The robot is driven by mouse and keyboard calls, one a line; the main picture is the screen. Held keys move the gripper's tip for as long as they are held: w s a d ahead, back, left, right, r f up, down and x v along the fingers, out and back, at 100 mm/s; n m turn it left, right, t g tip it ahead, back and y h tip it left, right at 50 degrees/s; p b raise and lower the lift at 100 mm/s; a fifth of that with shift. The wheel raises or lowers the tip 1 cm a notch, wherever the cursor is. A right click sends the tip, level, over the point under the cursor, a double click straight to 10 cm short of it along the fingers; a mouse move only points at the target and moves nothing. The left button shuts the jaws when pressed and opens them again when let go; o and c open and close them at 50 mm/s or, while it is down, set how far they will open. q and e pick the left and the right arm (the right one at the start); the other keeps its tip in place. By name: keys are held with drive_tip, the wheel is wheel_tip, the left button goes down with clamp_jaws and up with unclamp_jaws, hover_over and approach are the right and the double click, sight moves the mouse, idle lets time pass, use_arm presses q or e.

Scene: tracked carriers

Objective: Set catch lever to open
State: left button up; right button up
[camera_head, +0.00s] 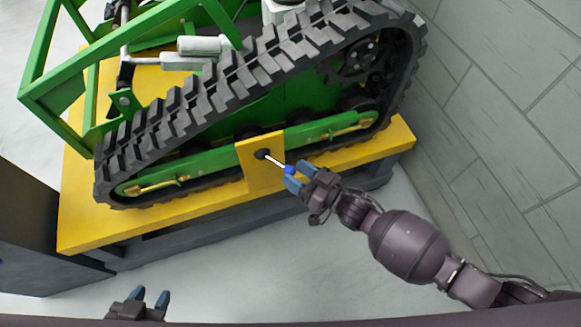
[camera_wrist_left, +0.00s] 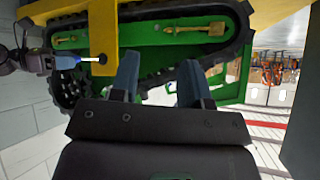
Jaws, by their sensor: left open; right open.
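The catch lever (camera_head: 276,161) is a thin white rod with a blue knob (camera_head: 290,170) on its end. It comes from a black pivot (camera_head: 262,154) on an upright yellow plate (camera_head: 258,176), and the knob points down and right. My right gripper (camera_head: 298,175) is open, with its blue fingertips on either side of the knob; I cannot tell whether they touch it. The lever also shows in the left wrist view (camera_wrist_left: 84,60). My left gripper (camera_head: 150,295) is open and empty, low at the left, away from the lever.
A green tracked carrier (camera_head: 222,145) with black tracks (camera_head: 180,115) stands on a yellow platform (camera_head: 85,222). Yellow catches (camera_head: 155,187) sit along its green side rail. A grey block wall (camera_head: 500,100) is at the right. A dark cabinet (camera_head: 40,225) stands at the left. The floor in front is clear.

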sight(279, 163)
drive_tip(key=shift+x, duration=1.1)
drive_tip(key=shift+c, duration=0.3)
clamp_jaws()
